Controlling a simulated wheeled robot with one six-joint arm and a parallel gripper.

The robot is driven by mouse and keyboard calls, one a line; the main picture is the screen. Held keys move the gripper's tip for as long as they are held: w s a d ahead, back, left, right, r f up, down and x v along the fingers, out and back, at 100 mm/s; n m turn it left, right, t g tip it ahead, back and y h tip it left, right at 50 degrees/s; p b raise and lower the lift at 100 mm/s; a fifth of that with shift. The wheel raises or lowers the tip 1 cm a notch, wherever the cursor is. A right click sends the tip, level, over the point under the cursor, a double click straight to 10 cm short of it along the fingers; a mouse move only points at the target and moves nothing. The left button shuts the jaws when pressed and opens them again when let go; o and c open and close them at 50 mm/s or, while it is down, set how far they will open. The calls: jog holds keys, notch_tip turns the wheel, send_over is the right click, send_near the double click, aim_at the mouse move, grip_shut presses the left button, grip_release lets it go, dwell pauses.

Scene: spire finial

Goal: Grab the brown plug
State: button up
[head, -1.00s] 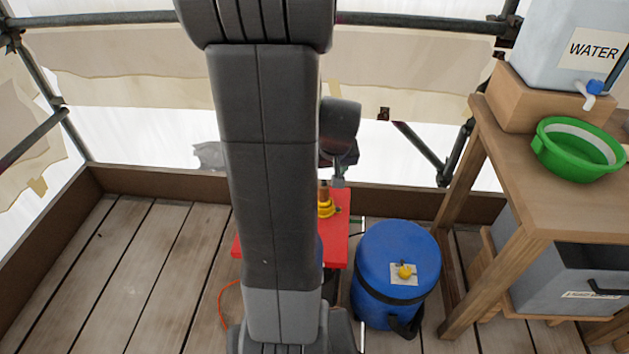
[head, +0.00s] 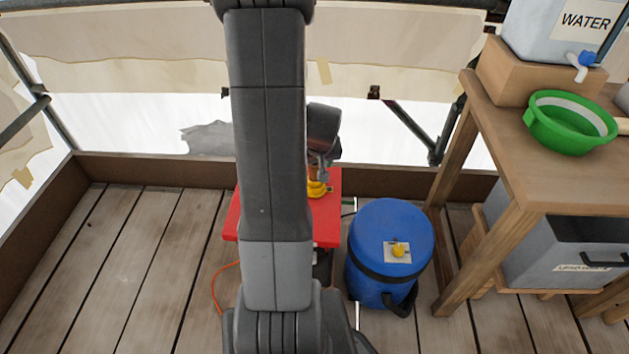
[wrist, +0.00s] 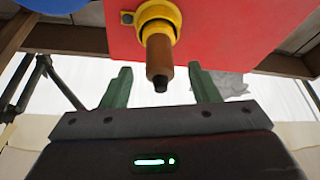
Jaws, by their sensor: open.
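The brown plug (wrist: 158,55) sticks out of a yellow collar (wrist: 157,12) on a red board (wrist: 230,25) in the wrist view. It is a short cylinder with a dark tip. My gripper (wrist: 160,70) is open, with one green finger on each side of the plug and a gap on both sides. The plug's end reaches between the fingers, and neither finger appears to touch it. In the head view the yellow collar (head: 316,189) shows on the red board (head: 327,222), while my arm and wrist hide the plug and the fingers.
A wooden table (head: 540,185) with a green basin (head: 565,140) and a water container (head: 545,30) is farther right. The plank floor (head: 130,260) at left is clear.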

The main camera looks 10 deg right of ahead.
jog(key=shift+x, duration=1.55)
grip_shut()
jog(key=shift+r, duration=0.1)
